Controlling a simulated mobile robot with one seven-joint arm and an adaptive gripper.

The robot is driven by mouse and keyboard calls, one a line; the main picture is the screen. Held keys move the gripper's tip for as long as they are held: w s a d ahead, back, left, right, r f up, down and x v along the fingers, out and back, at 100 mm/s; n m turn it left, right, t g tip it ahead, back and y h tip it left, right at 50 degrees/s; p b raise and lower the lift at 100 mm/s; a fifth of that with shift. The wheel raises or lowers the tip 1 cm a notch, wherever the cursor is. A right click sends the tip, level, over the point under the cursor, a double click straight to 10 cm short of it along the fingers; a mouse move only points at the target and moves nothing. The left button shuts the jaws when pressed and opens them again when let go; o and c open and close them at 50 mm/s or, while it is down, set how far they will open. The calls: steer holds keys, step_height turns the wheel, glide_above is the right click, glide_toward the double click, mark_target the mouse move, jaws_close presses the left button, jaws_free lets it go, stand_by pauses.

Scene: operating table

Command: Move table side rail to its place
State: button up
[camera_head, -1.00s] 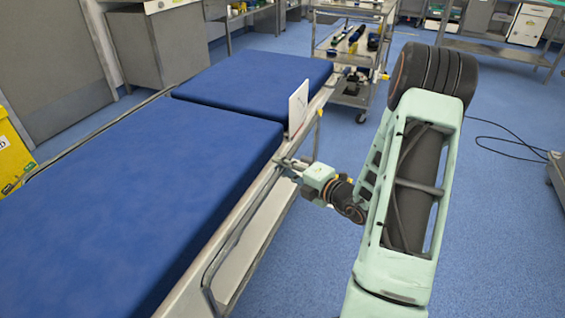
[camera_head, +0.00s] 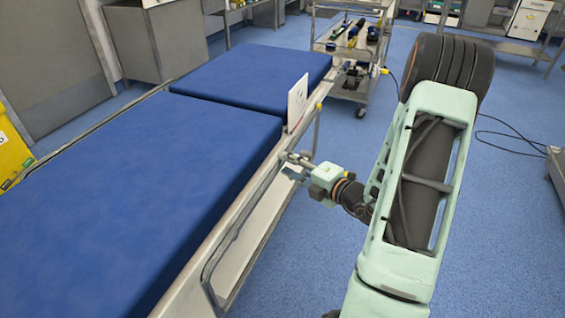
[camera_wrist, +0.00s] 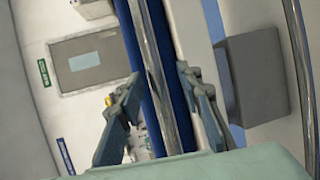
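The side rail (camera_head: 232,232) is a bent metal tube along the near right side of the blue-padded operating table (camera_head: 110,200). It looks lowered or hanging beside the table edge; its mounting is not clear. My gripper (camera_head: 290,160) is beside the table edge, close to the rail's far end. In the wrist view my gripper (camera_wrist: 158,88) has its two fingers spread apart. A shiny metal tube (camera_wrist: 158,75), which looks like the rail, runs between them with visible gaps. No finger clearly touches it.
A white card (camera_head: 297,101) stands upright at the table's right edge, just beyond my gripper. A trolley with tools (camera_head: 350,50) stands behind the table. A yellow bin (camera_head: 12,155) is at far left. The blue floor (camera_head: 510,220) to the right is mostly free.

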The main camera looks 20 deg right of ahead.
steer(key=v, duration=0.9)
